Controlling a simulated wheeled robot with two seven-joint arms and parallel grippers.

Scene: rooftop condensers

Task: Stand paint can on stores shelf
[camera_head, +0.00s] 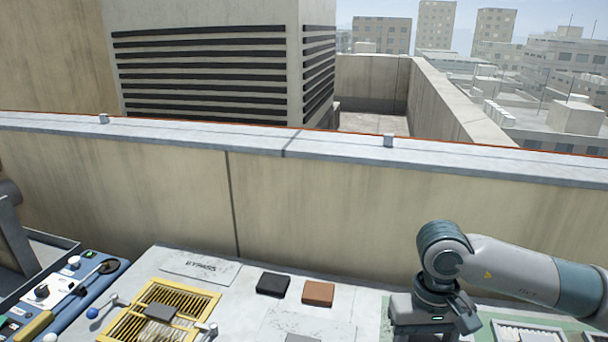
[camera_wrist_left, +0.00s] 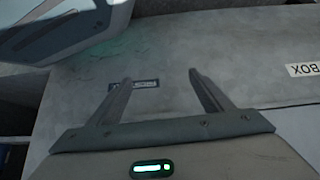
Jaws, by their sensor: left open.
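I cannot make out a paint can in either view, nor a shelf that I can name as the stores shelf. My left gripper (camera_wrist_left: 158,77) is open in the left wrist view, with its two fingers apart and nothing between them. Behind the fingers is a grey surface with a small dark label (camera_wrist_left: 147,85), too small to read. My right gripper (camera_head: 435,322) is low at the right of the head view, over the work surface. Its fingertips are not visible. My left gripper is not seen in the head view.
A parapet (camera_head: 330,200) runs behind the bench (camera_head: 235,310). A "BOX" label (camera_wrist_left: 303,69) is at the wrist view's right.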

